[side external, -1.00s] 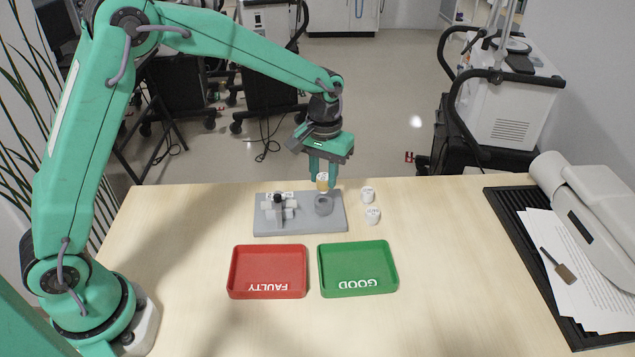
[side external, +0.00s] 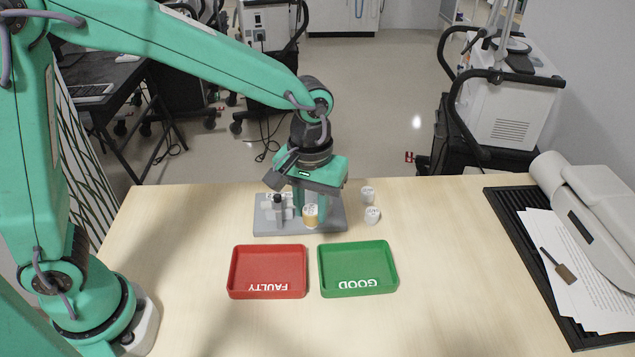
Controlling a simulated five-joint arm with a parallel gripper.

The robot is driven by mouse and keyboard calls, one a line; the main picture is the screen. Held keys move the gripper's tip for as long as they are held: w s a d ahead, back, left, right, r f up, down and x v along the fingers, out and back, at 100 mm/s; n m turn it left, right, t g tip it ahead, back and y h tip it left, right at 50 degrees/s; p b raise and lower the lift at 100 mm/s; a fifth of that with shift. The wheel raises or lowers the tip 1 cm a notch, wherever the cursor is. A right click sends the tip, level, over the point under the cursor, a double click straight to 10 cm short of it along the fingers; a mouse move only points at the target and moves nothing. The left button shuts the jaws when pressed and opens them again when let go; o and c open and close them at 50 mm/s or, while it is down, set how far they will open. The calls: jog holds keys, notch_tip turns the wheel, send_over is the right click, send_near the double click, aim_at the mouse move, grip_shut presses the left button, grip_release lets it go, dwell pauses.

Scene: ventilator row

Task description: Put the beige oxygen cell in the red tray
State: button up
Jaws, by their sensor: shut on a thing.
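The beige oxygen cell (side external: 310,215), with a white top, is between the fingers of my gripper (side external: 310,206). My gripper is shut on it and holds it in front of the grey fixture (side external: 265,230), on the side toward the trays. Whether the cell is clear of the fixture is hard to tell. The red tray (side external: 268,264), marked FAULTY, lies nearer the camera and a little left of the cell. It is empty. My gripper hides part of the fixture, including its round socket.
An empty green tray (side external: 358,268) marked GOOD lies right of the red one. Two white cells (side external: 367,194) (side external: 372,215) stand right of the fixture. A black mat (side external: 510,220) with papers lies at the far right. The table between is clear.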

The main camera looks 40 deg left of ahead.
jog(key=s+d+r+n, duration=0.1)
jog(key=s, duration=1.4)
jog(key=shift+s+d+n, duration=0.3)
jog(key=shift+s, duration=0.05)
jog(key=shift+w, duration=0.1)
send_near(269, 270)
jog(key=shift+f, duration=1.35)
jog(key=shift+f, duration=0.6)
